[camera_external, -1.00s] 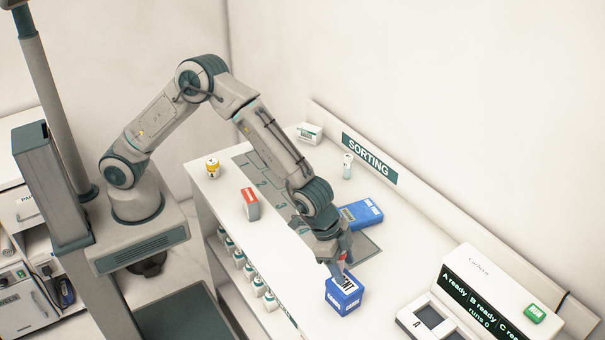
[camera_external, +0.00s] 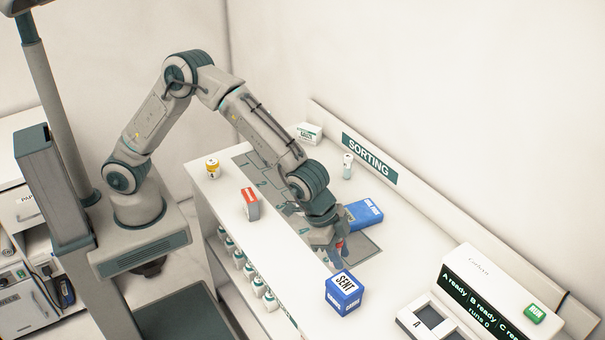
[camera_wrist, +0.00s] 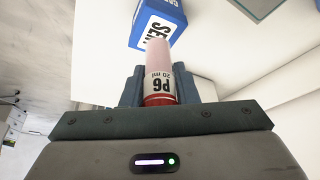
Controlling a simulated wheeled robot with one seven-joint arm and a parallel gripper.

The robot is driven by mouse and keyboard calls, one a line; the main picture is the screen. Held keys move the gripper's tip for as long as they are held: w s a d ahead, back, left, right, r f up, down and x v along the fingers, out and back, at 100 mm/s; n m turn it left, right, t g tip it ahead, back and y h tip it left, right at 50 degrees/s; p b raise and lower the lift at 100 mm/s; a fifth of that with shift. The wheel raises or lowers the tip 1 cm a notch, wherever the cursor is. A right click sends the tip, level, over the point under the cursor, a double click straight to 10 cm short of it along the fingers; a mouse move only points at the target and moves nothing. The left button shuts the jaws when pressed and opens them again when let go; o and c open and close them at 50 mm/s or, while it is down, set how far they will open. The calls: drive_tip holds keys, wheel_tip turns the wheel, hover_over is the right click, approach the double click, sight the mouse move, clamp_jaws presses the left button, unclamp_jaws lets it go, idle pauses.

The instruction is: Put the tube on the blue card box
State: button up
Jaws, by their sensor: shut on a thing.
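My gripper (camera_external: 335,245) is shut on the tube and holds it above the counter, up and back from the blue card box. In the wrist view the tube (camera_wrist: 160,88) sits between the two fingers; it has a pinkish body, a white label reading P6 20 ml and a red cap at the near end. In the external view the fingers mostly hide it. The blue card box (camera_external: 343,296) stands near the counter's front edge, its white top marked SENT. In the wrist view the box (camera_wrist: 141,35) shows beyond the tube, apart from the fingers.
A flat blue pack (camera_external: 362,214) lies behind my gripper. A red-and-white box (camera_external: 250,204), a yellow-capped jar (camera_external: 212,168), a small vial (camera_external: 347,166) and a white carton (camera_external: 309,133) stand farther off. A machine (camera_external: 485,290) stands right. Counter around the blue box is clear.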

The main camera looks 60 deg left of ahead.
drive_tip(key=s+d+r+m+g+b, duration=0.1)
drive_tip(key=s+d+r+m+b, duration=0.15)
drive_tip(key=s, duration=0.25)
drive_tip(key=s+d+r+m+g+b, duration=0.1)
drive_tip(key=s+d+r+m+b, duration=0.15)
drive_tip(key=s+b, duration=0.2)
drive_tip(key=shift+h, duration=0.3)
drive_tip(key=w+f+p, duration=0.1)
drive_tip(key=w+f, duration=0.1)
drive_tip(key=w, duration=0.1)
drive_tip(key=w+a+f+p, duration=0.1)
drive_tip(key=w, duration=0.3)
drive_tip(key=w+a+f+p, duration=0.1)
drive_tip(key=w+f, duration=0.1)
drive_tip(key=w, duration=0.1)
drive_tip(key=shift+w+f, duration=0.3)
drive_tip(key=shift+f, duration=0.05)
drive_tip(key=shift+f+p, duration=0.6)
drive_tip(key=shift+f, duration=1.45)
drive_tip(key=shift+f, duration=0.1)
drive_tip(key=shift+f, duration=0.15)
drive_tip(key=o, duration=1)
drive_tip(key=shift+o, duration=0.2)
